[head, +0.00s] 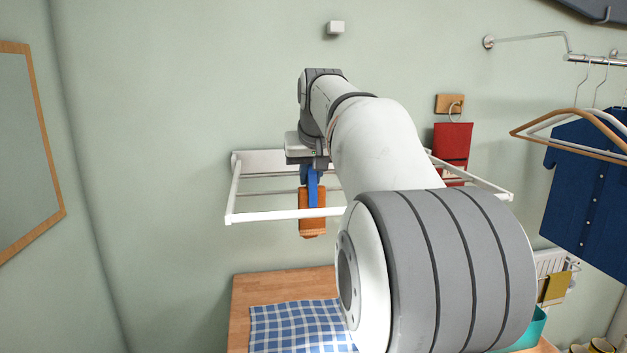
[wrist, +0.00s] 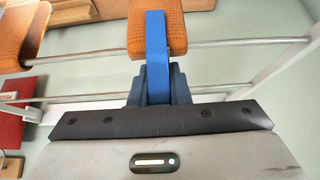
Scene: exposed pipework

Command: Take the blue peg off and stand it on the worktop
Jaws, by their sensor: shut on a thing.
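The blue peg (wrist: 156,45) is between the dark blue fingers of my gripper (wrist: 157,85) in the wrist view, and the fingers are shut on it. Its far end lies over an orange cloth (wrist: 175,28) that hangs on a rail of the white wall rack (head: 270,215). In the head view the peg (head: 313,188) shows below my gripper (head: 308,172), in front of the orange cloth (head: 312,222). I cannot tell whether the peg still grips the cloth. The wooden worktop (head: 245,285) is below the rack.
A blue checked cloth (head: 295,325) covers part of the worktop. A red towel (head: 452,148) hangs behind the rack at right. Hangers and a blue shirt (head: 585,175) hang farther right. A mirror (head: 25,150) is on the left wall. Bare wood shows at the worktop's back left.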

